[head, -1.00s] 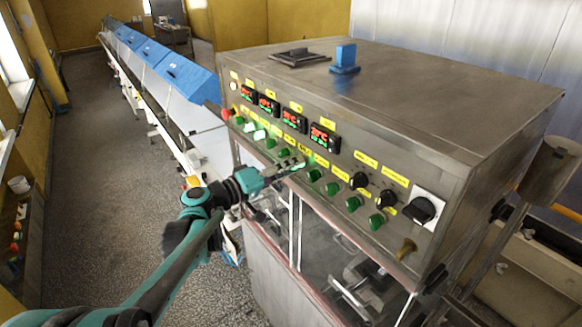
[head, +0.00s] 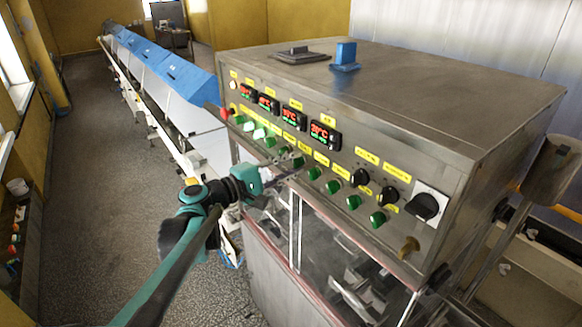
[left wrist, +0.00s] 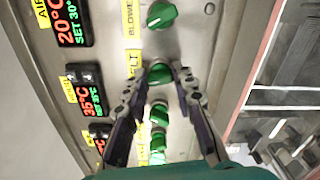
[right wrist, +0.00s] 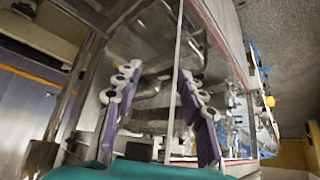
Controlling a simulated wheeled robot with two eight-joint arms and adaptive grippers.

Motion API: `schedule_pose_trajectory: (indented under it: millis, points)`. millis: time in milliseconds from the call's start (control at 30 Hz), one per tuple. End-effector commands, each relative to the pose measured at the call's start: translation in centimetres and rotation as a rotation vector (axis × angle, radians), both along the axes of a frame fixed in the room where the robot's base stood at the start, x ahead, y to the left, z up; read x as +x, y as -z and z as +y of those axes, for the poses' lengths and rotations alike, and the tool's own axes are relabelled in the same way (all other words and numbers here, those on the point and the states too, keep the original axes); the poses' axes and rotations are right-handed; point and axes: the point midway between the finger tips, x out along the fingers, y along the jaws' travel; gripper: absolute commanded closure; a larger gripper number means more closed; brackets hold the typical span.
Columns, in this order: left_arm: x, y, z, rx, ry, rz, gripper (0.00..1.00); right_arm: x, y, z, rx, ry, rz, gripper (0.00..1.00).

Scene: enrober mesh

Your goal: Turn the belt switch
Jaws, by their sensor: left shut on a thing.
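The belt switch (left wrist: 160,73) is a green round knob beside a yellow label whose visible letters read "LT". In the left wrist view it sits between the two fingertips of my left gripper (left wrist: 158,78), which is shut on it. In the head view my left gripper (head: 292,166) reaches the row of green knobs on the control panel, and its fingers hide the belt switch there. My right gripper (right wrist: 158,78) shows only in the right wrist view. Its fingers are apart with nothing between them.
Another green knob (left wrist: 161,15) labelled "BLOWE" is close by. More green knobs (head: 354,203), black selectors (head: 388,196) and a large black rotary switch (head: 426,207) lie to the right on the steel cabinet (head: 440,110). A red button (head: 226,114) is at the left.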

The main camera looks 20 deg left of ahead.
Motion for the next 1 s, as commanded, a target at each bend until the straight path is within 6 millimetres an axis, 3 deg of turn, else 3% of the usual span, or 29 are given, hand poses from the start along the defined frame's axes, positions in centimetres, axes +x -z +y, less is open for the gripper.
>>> schedule_pose_trajectory:
  millis: [400,1000]
  points:
    - [-0.05,0.16,-0.01,-0.189,0.001,0.151,1.00,0.00,0.49,0.00,0.000,0.000,0.000,0.60]
    - [-0.06,0.14,-0.02,-0.233,0.001,0.187,1.00,0.00,0.57,0.00,0.000,0.000,0.000,0.60]
